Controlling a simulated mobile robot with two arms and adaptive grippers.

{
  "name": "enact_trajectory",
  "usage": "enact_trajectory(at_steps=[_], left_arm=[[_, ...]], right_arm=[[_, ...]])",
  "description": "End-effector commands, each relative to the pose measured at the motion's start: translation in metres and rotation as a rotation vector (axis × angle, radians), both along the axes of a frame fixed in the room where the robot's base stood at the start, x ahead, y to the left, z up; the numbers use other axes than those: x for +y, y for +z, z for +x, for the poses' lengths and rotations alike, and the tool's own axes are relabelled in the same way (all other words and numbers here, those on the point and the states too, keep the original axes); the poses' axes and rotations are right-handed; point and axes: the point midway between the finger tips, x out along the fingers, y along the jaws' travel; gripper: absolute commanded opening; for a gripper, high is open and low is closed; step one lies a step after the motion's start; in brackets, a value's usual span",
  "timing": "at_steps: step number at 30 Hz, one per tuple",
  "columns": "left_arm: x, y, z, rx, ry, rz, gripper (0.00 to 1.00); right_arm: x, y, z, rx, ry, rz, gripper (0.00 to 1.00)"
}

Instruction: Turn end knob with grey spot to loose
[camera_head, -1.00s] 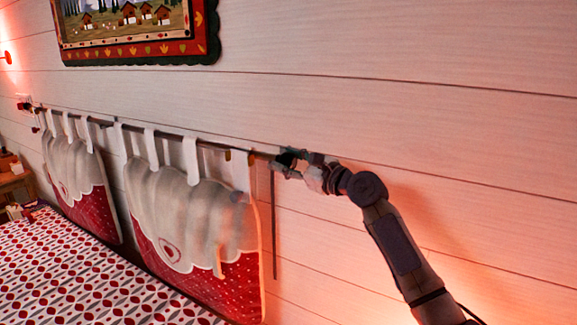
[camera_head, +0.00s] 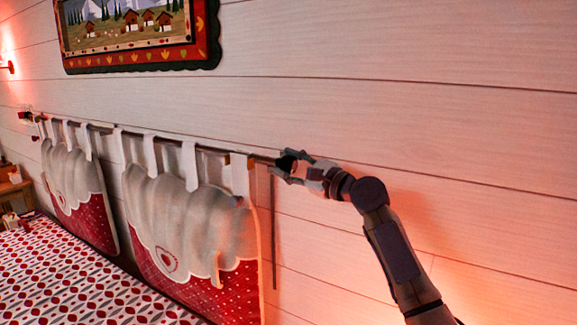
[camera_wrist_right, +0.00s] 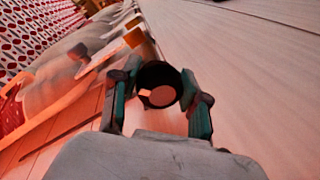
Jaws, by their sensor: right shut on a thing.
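A dark round end knob (camera_head: 287,163) sits at the right end of the thin rod (camera_head: 215,150) along the wall. The right wrist view shows the knob (camera_wrist_right: 158,74) end-on, with a paler disc on its face and a small light mark at the disc's left; under the reddish light I cannot tell its grey. My right gripper (camera_head: 286,168) is shut on the knob, one finger on each side, also clear in the right wrist view (camera_wrist_right: 158,92). My left gripper is not in view.
Red and cream fabric cushions (camera_head: 195,225) hang from the rod by white loops, left of my gripper. A patterned bed (camera_head: 75,275) lies below them. A framed picture (camera_head: 140,60) hangs above. The plank wall to the right is bare.

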Motion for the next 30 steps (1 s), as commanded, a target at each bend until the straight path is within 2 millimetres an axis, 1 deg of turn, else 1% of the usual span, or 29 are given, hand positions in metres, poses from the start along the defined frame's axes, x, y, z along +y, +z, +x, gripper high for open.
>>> enact_trajectory(at_steps=[2, 3, 7, 16, 20, 23, 30], left_arm=[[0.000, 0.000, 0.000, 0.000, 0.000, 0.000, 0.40], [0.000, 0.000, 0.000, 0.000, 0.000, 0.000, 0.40], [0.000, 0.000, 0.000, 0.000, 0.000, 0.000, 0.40], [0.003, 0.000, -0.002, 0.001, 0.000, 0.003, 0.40], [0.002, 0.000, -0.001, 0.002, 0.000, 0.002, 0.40], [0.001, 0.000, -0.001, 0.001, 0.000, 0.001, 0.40], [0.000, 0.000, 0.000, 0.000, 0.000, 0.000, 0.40]], right_arm=[[0.000, -0.002, 0.000, 0.003, 0.002, -0.002, 0.10], [0.000, -0.002, 0.000, 0.003, 0.002, -0.002, 0.48], [0.000, -0.002, 0.000, 0.003, 0.001, -0.002, 0.70], [0.000, -0.001, 0.000, 0.002, 0.000, 0.000, 0.71], [-0.006, -0.002, -0.005, -0.001, -0.002, -0.001, 0.71], [-0.017, -0.004, -0.015, -0.001, -0.002, -0.001, 0.71], [-0.055, -0.011, -0.051, 0.001, -0.003, -0.002, 0.71]])
